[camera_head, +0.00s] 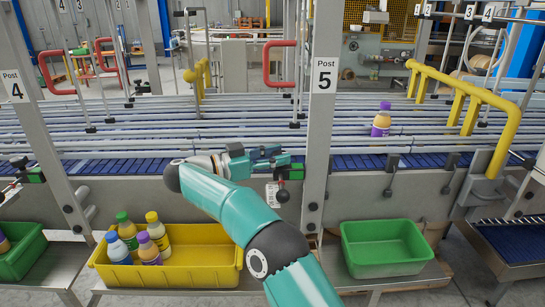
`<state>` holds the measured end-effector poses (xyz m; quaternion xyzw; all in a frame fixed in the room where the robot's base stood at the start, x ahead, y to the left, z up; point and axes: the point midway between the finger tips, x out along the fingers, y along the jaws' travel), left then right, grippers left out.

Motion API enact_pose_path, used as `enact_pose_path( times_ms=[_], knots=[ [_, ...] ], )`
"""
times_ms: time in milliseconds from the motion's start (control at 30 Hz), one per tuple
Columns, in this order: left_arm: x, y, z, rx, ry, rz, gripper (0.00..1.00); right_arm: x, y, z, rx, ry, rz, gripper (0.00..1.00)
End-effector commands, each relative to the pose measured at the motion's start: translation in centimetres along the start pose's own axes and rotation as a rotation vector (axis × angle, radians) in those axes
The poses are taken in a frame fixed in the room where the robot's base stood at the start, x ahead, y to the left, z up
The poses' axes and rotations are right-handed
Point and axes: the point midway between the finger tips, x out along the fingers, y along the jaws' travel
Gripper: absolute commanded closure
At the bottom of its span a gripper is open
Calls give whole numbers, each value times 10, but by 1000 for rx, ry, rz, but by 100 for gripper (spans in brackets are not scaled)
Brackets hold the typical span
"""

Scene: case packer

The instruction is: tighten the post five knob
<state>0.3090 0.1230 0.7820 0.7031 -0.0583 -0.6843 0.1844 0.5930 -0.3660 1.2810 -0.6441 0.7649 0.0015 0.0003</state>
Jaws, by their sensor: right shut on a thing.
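The post five (322,120) is a grey upright with a white "5" sign, right of the picture's middle. My right gripper (279,160), teal and dark, reaches the bracket on the left side of this post, at the rail along the conveyor's near edge. Its fingers are shut on the post five knob there, which they mostly hide. A green sensor box (297,171) sits just right of the fingertips. A black ball (282,196) hangs below them beside a white tag. My left gripper is not in view.
A yellow tray (205,277) with several capped bottles and an empty green tray (385,247) stand on the near shelf. A purple bottle (381,120) stands on the conveyor (420,160). A yellow guard rail (490,95) is at right. Post four (35,130) is at left.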

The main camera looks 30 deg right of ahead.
Motion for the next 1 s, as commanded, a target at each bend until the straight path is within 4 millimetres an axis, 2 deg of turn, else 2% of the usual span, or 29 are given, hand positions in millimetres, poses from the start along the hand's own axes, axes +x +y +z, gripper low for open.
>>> enact_pose_path(
  times_ms=[67, 100, 200, 233, 567, 667, 1000],
  knots=[
    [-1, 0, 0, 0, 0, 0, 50, -1, -2, -4, 9, 5, -10, 95],
    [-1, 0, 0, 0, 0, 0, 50, 0, -2, -4, 9, 5, -11, 54],
    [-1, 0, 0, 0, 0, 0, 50, 0, -1, -4, 7, 4, -9, 37],
    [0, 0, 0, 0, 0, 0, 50, 0, -1, -4, 7, 4, -8, 35],
    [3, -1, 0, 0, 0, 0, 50, -2, -1, 1, -1, 0, -7, 35],
    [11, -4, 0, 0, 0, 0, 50, -7, 0, 8, -18, -9, -17, 35],
    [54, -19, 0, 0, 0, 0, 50, -45, 2, 48, -142, -73, -98, 35]
  ],
)
